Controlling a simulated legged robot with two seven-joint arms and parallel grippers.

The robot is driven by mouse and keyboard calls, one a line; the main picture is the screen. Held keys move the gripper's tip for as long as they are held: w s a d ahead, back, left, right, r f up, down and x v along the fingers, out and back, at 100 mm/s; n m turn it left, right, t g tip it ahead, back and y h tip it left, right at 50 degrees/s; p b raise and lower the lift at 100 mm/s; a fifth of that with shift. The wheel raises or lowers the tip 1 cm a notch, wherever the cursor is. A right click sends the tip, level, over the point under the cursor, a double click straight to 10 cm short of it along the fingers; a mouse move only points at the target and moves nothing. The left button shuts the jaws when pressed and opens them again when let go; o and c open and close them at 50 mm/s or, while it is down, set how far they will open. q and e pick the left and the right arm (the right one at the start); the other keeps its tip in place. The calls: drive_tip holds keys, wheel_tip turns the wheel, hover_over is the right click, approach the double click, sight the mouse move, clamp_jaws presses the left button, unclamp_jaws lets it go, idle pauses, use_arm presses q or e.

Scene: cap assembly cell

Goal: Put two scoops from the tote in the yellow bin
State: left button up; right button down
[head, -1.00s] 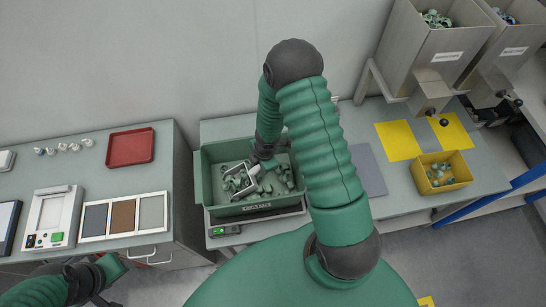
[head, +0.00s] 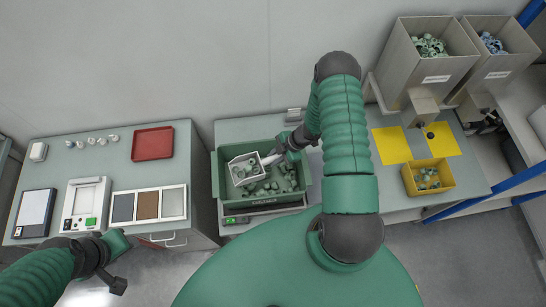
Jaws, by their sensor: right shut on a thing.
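The green tote (head: 218,180) stands on the table in the middle with several greenish caps (head: 277,182) in it. My right gripper (head: 283,153) is shut on the handle of a white scoop (head: 235,178). The scoop is over the left part of the tote and has several caps in it. The yellow bin (head: 428,190) sits on the table to the right and holds several caps.
Two yellow mats (head: 391,146) lie behind the yellow bin. Two metal hoppers (head: 430,72) with caps stand at the back right. A red tray (head: 153,143) and a panelled tray (head: 148,204) lie on the left table. A small device (head: 237,219) is in front of the tote.

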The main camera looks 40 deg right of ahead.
drive_tip(key=r, duration=0.1)
drive_tip(key=r+p, duration=0.1)
drive_tip(key=r, duration=0.1)
drive_tip(key=shift+s+d+r, duration=0.2)
drive_tip(key=shift+s+d, duration=0.05)
drive_tip(key=shift+d, duration=0.1)
drive_tip(key=d+r, duration=0.3)
drive_tip(key=shift+s+d+r, duration=0.1)
drive_tip(key=shift+s+r, duration=0.1)
drive_tip(key=shift+s, duration=0.2)
drive_tip(key=shift+s+d+r+y, duration=0.1)
drive_tip(key=shift+d+r+y, duration=0.15)
drive_tip(key=shift+d, duration=0.25)
drive_tip(key=shift+a+r, duration=0.1)
drive_tip(key=shift+a, duration=0.45)
use_arm(q)
drive_tip(key=shift+a+r, duration=0.25)
drive_tip(key=shift+r, duration=0.2)
drive_tip(key=shift+a+r, duration=0.2)
drive_tip(key=shift+r, duration=0.25)
drive_tip(key=shift+d, duration=0.1)
use_arm(e)
drive_tip(key=shift+d, duration=0.45)
use_arm(q)
drive_tip(key=shift+d+r, duration=0.1)
drive_tip(key=shift+d, duration=0.4)
use_arm(e)
drive_tip(key=shift+a, duration=0.1)
